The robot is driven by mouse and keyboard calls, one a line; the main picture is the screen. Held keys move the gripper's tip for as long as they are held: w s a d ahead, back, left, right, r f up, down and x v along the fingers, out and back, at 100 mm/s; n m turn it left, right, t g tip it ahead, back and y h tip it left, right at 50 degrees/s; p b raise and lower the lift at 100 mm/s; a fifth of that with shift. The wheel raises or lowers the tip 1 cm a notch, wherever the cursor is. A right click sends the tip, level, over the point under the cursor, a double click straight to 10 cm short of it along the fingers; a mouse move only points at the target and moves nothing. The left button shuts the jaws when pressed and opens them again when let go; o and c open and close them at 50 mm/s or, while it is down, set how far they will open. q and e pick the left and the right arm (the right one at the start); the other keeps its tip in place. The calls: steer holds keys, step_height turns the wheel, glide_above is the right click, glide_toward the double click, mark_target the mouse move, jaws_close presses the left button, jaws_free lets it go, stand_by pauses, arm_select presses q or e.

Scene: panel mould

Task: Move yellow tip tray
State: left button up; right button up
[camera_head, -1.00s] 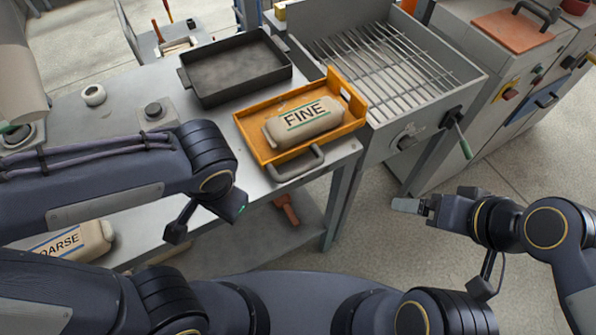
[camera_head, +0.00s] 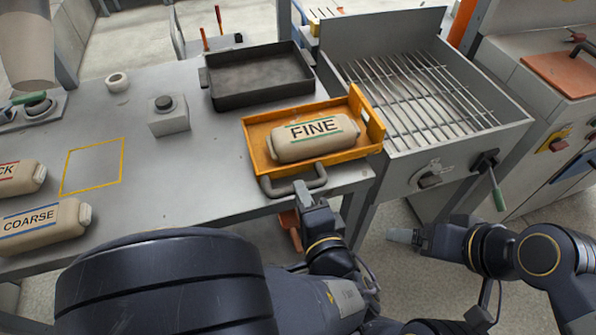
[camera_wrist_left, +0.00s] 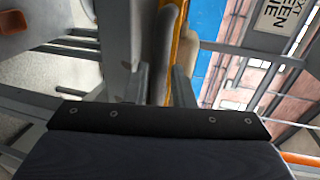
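The yellow tip tray (camera_head: 258,131) lies on the grey table near its front right corner, in the head view. A beige bag marked FINE (camera_head: 316,138) lies in it. A grey bar handle (camera_head: 296,187) sticks out from the tray's front side. My left gripper (camera_head: 303,192) is at the handle, its fingertips overlapping it in the picture. In the left wrist view, its two fingers (camera_wrist_left: 161,88) stand apart with the tray edge (camera_wrist_left: 179,45) beyond. My right gripper (camera_head: 405,236) is away from the table, over the floor.
A black pan (camera_head: 258,78) stands behind the tray. A mould box with bars (camera_head: 420,95) adjoins on the right. A button box (camera_head: 168,115), a ring (camera_head: 117,82), a yellow-outlined square (camera_head: 93,167) and a COARSE bag (camera_head: 42,228) are to the left.

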arm_select(q)
steer(key=shift+x, duration=1.4)
jaws_close()
steer(key=shift+r, duration=0.1)
arm_select(e)
steer(key=shift+r, duration=0.2)
